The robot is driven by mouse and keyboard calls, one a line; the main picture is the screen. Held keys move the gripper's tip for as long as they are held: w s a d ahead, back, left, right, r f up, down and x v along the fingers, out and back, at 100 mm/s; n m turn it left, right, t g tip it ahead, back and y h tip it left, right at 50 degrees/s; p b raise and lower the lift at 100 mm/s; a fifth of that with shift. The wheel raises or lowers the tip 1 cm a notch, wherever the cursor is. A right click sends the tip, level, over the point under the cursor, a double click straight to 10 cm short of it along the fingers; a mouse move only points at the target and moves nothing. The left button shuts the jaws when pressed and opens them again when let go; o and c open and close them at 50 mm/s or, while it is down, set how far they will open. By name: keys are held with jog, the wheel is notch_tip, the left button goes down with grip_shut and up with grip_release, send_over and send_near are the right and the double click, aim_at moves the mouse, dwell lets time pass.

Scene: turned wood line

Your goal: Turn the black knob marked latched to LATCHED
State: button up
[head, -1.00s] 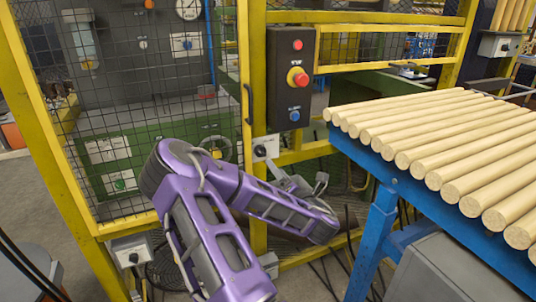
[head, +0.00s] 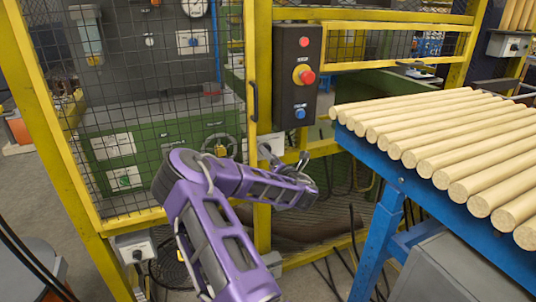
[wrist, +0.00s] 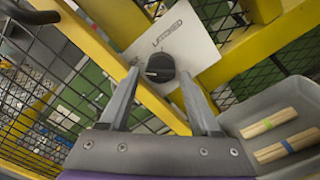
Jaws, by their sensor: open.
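The black knob (wrist: 160,68) sits on a white plate (wrist: 190,45) lettered "LATCHED" in the wrist view. My gripper (wrist: 160,76) is open, and its two fingers reach toward the plate with the knob between their tips in the picture. I cannot tell whether the fingers touch the knob. A light mark shows on the knob's face, but its exact setting is hard to read. In the head view the plate (head: 272,142) shows in part on the yellow post; my arm hides much of the area around it, and the knob is not clear there.
A dark control box (head: 297,75) with a red mushroom button (head: 307,77) is above the plate. A yellow mesh guard (head: 130,120) is to the left. A blue table (head: 400,175) with wooden rods is to the right. A grey tray (wrist: 290,105) holds banded wood pieces.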

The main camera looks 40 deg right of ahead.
jog(key=shift+x, duration=1.15)
grip_shut()
